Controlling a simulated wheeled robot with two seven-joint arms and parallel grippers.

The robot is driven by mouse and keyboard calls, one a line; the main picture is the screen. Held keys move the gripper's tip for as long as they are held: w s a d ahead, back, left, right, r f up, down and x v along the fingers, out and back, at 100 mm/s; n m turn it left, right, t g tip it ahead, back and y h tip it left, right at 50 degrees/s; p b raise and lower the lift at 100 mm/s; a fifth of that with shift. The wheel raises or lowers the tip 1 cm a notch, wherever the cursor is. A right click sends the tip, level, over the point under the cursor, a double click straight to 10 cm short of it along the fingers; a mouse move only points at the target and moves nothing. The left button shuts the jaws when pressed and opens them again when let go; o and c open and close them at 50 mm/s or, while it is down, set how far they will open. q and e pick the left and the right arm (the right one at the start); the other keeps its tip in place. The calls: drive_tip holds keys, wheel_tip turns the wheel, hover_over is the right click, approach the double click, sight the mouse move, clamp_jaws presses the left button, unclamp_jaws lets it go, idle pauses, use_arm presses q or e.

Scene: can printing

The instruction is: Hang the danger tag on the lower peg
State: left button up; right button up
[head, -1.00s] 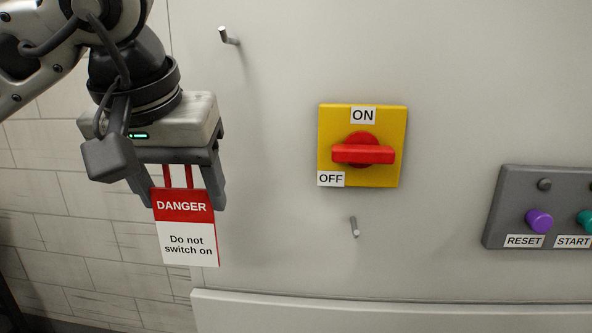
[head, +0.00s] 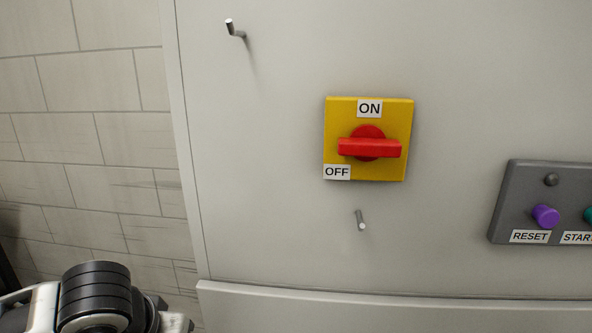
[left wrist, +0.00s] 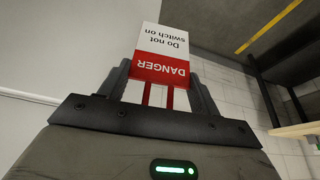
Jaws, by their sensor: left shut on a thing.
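The danger tag (left wrist: 163,55), a red and white card with red straps, appears upside down in the left wrist view. My left gripper (left wrist: 164,80) is shut on it, with a finger at each side. In the head view only a part of my left arm shows at the bottom left edge, and the tag is out of sight. The lower peg (head: 361,221) is a short bare metal pin on the cabinet front, below the yellow switch plate. The upper peg (head: 235,29) is bare too, at the upper left of the cabinet. My right gripper is not in view.
The yellow switch plate (head: 392,115) carries a red handle (head: 369,148) lying level, with ON and OFF labels. A grey button panel (head: 512,205) is at the right. A ledge (head: 400,312) juts along the cabinet's bottom. The cabinet front around the lower peg is clear.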

use_arm(q)
drive_tip(key=w+d+r, duration=0.2)
drive_tip(key=d+r, duration=0.1)
drive_tip(key=r, duration=0.8)
drive_tip(key=w+d+r, duration=0.2)
drive_tip(key=d+r, duration=0.1)
drive_tip(key=r, duration=0.7)
drive_tip(key=s+d+r, duration=0.2)
drive_tip(key=s+r, duration=0.3)
drive_tip(key=r, duration=0.4)
drive_tip(key=s+d+r+m, duration=0.1)
drive_tip(key=s+r, duration=0.5)
drive_tip(key=r, duration=0.3)
drive_tip(key=shift+d+r+h, duration=0.2)
drive_tip(key=shift+d+h, duration=0.1)
drive_tip(key=shift+d, duration=0.1)
